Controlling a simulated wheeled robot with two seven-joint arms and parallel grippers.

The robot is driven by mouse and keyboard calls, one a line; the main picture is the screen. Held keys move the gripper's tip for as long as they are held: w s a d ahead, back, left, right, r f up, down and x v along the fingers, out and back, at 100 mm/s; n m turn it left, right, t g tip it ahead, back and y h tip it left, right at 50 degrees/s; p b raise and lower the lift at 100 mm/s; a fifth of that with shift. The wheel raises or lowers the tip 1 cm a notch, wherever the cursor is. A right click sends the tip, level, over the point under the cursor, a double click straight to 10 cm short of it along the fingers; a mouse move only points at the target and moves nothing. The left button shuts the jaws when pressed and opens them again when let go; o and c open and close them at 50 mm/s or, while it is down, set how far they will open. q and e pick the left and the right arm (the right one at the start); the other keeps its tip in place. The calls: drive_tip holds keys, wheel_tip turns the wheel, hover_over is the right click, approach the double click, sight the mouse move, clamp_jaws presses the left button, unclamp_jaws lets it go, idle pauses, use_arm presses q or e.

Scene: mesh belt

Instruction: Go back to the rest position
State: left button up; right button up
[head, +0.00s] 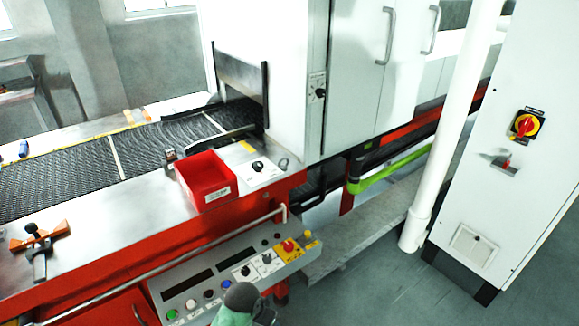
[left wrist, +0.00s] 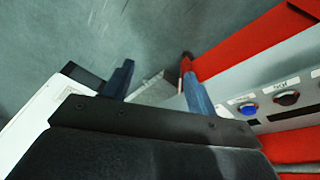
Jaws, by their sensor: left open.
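My left gripper (left wrist: 158,64) shows in the left wrist view with its two bluish fingers apart. It is open, and nothing sits between the fingers; grey floor shows beyond them. The control panel (left wrist: 240,92) lies to the right of the fingers in that view. In the head view, a grey and green rounded part, likely of my arm, shows at the bottom edge in front of the panel; the fingers cannot be made out there. My right gripper is in neither view.
The control panel (head: 205,288) with knobs fronts the red machine. A red bin (head: 207,178) stands on the ledge beside the mesh belt (head: 70,170). An orange-handled tool (head: 39,238) lies at left. A white pipe (head: 450,140) and cabinet (head: 500,190) stand right. Floor (head: 370,290) is clear.

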use_arm(q)
drive_tip(key=s+a+r+n+t+y, duration=0.15)
drive_tip(key=s+a+r, duration=0.25)
drive_tip(key=s+a, duration=0.45)
drive_tip(key=s+a+r+n+y, duration=0.15)
drive_tip(key=s+a+r, duration=0.35)
drive_tip(key=s, duration=0.6)
wheel_tip(320, 180, down, 27)
drive_tip(key=w+h+b, duration=0.1)
drive_tip(key=w+b, duration=0.1)
drive_tip(key=w, duration=0.1)
drive_tip(key=s+f+g, duration=0.1)
drive_tip(key=s+f, duration=0.3)
drive_tip(key=f, duration=0.8)
drive_tip(key=s+d+f, duration=0.1)
drive_tip(key=s+f, duration=0.4)
drive_tip(key=f, duration=0.8)
drive_tip(key=shift+g+b, duration=0.35)
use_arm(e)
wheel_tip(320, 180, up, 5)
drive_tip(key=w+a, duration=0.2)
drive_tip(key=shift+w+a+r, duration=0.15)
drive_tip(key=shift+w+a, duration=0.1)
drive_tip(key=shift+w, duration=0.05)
use_arm(q)
drive_tip(key=shift+d, duration=0.1)
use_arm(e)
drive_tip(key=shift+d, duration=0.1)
